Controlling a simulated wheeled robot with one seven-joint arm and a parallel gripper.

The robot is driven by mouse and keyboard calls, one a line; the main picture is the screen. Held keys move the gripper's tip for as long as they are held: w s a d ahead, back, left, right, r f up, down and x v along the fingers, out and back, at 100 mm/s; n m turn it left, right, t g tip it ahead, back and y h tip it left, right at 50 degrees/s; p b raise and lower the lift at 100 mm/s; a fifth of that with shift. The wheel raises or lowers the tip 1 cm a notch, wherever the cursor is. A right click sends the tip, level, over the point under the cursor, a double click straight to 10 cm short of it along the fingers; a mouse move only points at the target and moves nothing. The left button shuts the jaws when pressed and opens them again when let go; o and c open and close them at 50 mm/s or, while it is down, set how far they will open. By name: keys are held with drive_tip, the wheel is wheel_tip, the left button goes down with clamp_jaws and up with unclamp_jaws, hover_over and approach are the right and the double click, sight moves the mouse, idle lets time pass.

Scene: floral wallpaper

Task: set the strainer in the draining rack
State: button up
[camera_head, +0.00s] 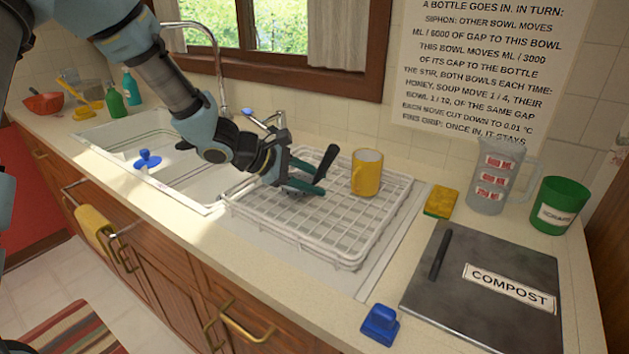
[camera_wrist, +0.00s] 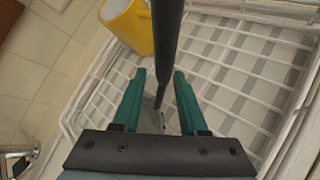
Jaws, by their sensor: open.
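A dark-handled utensil, seemingly the strainer (camera_head: 325,163), stands tilted in the white wire draining rack (camera_head: 345,262). Its handle points up and to the right. In the wrist view the handle (camera_wrist: 168,45) runs down between the fingers; its lower end is mostly hidden and I cannot make out a mesh. My gripper (camera_head: 318,183) is low over the rack, with its green fingers apart on both sides of the utensil. The fingers also show in the wrist view (camera_wrist: 160,75), with a gap beside the handle. The rack also fills much of the wrist view (camera_wrist: 235,50).
A yellow mug (camera_head: 367,173) stands in the rack, right of the handle. A sponge (camera_head: 441,201), a clear jug (camera_head: 500,178) and a green cup (camera_head: 557,207) are to the right. The compost lid (camera_head: 470,255) and a blue object (camera_head: 380,325) lie nearer. The sink (camera_head: 165,165) is left.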

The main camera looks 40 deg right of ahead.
drive_tip(key=b+v, duration=0.1)
drive_tip(key=v, duration=1.1)
drive_tip(key=shift+b, duration=0.35)
drive_tip(key=w+a+f+m+t+y, duration=0.1)
drive_tip(key=a+m+t+y, duration=0.1)
drive_tip(key=a, duration=1.1)
drive_tip(key=a+f+m+t+y, duration=0.2)
drive_tip(key=a+m+y, duration=0.1)
drive_tip(key=a, duration=1)
drive_tip(key=w+a+f+m+t+y, duration=0.1)
drive_tip(key=a+y, duration=0.4)
drive_tip(key=a, duration=0.8)
drive_tip(key=shift+w+a+f+m+t, duration=0.25)
drive_tip(key=shift+w+f+m+t, duration=0.15)
drive_tip(key=shift+f+m, duration=0.3)
